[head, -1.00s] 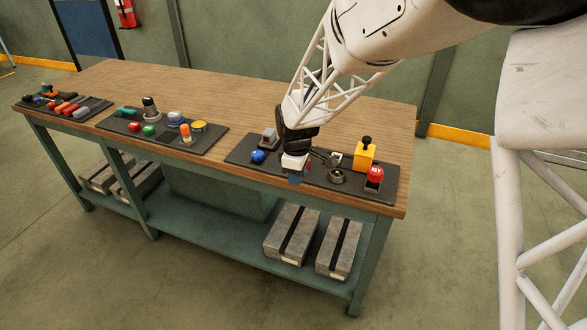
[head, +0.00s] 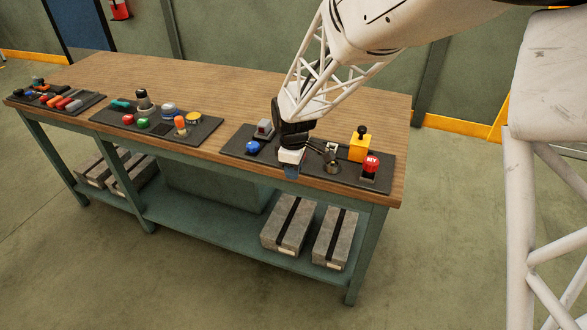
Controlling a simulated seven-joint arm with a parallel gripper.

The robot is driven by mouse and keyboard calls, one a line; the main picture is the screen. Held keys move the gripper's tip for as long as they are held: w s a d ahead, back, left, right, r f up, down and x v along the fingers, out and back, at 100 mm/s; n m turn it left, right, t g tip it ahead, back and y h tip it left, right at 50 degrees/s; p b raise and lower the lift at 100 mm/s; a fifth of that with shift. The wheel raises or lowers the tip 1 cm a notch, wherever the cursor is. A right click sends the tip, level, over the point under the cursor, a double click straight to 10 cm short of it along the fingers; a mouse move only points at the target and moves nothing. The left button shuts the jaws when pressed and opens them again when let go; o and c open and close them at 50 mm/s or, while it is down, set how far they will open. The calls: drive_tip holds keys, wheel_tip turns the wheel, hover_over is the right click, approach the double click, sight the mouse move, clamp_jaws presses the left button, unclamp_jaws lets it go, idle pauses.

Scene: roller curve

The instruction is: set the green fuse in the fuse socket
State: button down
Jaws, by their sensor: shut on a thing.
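My gripper (head: 291,168) is at the front edge of the right-hand dark panel (head: 232,144). Its white lower part points down, with a small dark blue-grey piece at its tip. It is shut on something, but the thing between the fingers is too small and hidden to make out. I cannot pick out a green fuse for certain. The fuse socket cannot be told apart; my gripper and wrist cover part of the right panel.
Two more crowded panels lie to the left. The wooden bench top (head: 215,95) behind is clear.

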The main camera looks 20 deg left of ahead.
drive_tip(key=shift+r, duration=0.15)
drive_tip(key=shift+r, duration=1.3)
drive_tip(key=shift+w, duration=0.1)
drive_tip(key=w+d+m, duration=0.1)
drive_tip(key=w+m, duration=0.5)
drive_tip(key=w+d+m, duration=0.2)
drive_tip(key=w+m, duration=0.3)
drive_tip(key=w, duration=0.2)
drive_tip(key=w+d+m, duration=0.2)
drive_tip(key=w+m, duration=0.4)
drive_tip(key=w, duration=0.1)
drive_tip(key=shift+d+r+m, duration=0.2)
drive_tip(key=shift+d+m, duration=0.05)
drive_tip(key=shift+m, duration=0.05)
drive_tip(key=shift+w+d+m, duration=0.3)
drive_tip(key=shift+w+m, duration=0.25)
drive_tip(key=shift+m, duration=0.05)
drive_tip(key=shift+f, duration=0.2)
drive_tip(key=shift+f, duration=3.35)
